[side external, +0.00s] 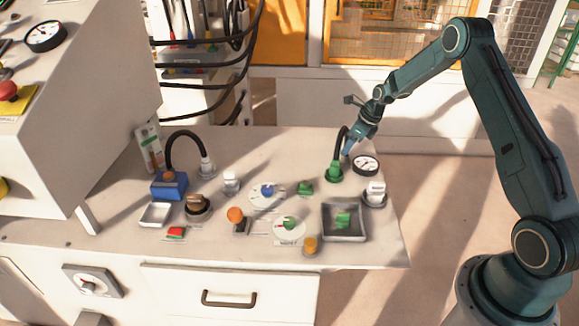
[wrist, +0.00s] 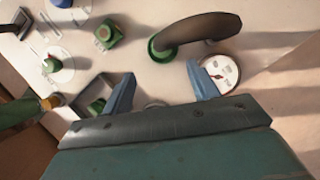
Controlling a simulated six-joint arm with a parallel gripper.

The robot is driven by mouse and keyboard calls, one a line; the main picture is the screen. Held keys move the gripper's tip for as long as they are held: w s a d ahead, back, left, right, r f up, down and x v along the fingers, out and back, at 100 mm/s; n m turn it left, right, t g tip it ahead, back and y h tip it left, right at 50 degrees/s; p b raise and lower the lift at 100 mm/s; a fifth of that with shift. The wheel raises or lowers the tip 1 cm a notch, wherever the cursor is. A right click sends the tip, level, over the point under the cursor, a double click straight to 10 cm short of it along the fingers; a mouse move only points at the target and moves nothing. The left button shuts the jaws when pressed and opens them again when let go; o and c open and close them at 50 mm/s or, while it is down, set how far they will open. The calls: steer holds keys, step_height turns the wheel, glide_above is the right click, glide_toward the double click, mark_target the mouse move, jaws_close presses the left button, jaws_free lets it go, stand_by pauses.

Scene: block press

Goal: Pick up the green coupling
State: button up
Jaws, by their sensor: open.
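The green coupling (side external: 335,171) stands upright on the table at the right, with a black hose arching from it. In the wrist view its green base (wrist: 160,50) shows ahead of my fingertips, and the dark hose leans over it to the right, hiding part of it. My gripper (side external: 350,148) is open, its blue fingers pointing down close behind and right of the coupling. In the wrist view the two fingers (wrist: 160,74) are spread, with nothing held between them. I cannot tell whether a finger touches the hose.
A round gauge (side external: 366,165) lies close beside the right finger. A white block (side external: 376,190) sits in a dark ring nearby. A green block (side external: 305,188) lies left of the coupling. A grey tray (side external: 328,236) holds another green block (side external: 343,219). A blue box (side external: 169,187) stands far left.

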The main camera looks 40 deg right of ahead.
glide_above(337, 165)
steer(key=s+d, duration=0.1)
steer(key=shift+f, duration=2.45)
steer(key=shift+d+x, duration=0.15)
steer(key=shift+x, duration=1.1)
steer(key=shift+d+x, duration=0.15)
steer(key=shift+x, duration=1.15)
steer(key=shift+s+a, duration=0.1)
steer(key=c, duration=1.1)
